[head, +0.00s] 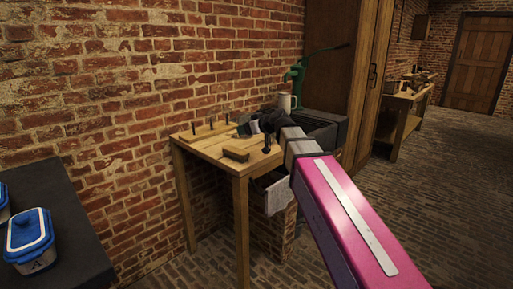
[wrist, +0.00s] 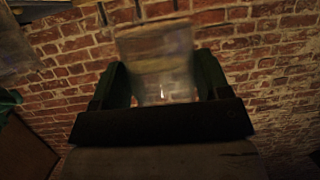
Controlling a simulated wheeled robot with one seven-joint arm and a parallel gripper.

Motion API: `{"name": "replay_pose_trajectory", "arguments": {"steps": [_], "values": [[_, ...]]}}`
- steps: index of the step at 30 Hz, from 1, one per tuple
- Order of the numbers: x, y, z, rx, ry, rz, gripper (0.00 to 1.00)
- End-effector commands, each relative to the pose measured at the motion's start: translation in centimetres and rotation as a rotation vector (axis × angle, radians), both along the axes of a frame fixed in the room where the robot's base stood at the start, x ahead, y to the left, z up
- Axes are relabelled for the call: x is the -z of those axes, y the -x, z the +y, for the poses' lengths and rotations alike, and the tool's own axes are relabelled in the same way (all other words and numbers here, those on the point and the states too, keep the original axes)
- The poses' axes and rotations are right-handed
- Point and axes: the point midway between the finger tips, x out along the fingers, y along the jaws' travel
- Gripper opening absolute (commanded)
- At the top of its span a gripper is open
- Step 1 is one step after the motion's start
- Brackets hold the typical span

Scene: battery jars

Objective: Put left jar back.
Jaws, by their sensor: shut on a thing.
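My gripper (wrist: 160,78) is shut on a clear glass jar (wrist: 155,50) in the wrist view. The jar has a brownish band across its upper part in the picture and sits between the two dark fingers; it looks slightly blurred. In the head view my gripper (head: 262,122) is over the back right part of the wooden table (head: 200,147). A small pale patch beside the fingers there may be the jar, mostly hidden by my gripper. I cannot tell whether the jar touches anything.
Several dark upright pegs (head: 211,126) stand along the table's back. A mug (head: 287,103), a green pump (head: 297,73) and a grey sink (head: 330,130) are behind my arm. A blue-lidded box (head: 30,238) stands at the left.

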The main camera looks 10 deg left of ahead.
Motion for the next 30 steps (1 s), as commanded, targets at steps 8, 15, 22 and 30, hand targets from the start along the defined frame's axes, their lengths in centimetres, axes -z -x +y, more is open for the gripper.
{"name": "replay_pose_trajectory", "arguments": {"steps": [8,15,22,30], "values": [[-3.2,3.9,3.4,-0.033,0.000,-0.001,0.38],[-1.9,2.0,2.1,-0.033,0.000,0.004,0.38],[0.7,-1.6,-0.6,-0.032,0.000,0.002,0.38],[3.1,-4.6,-2.9,-0.035,-0.001,0.003,0.38]]}}
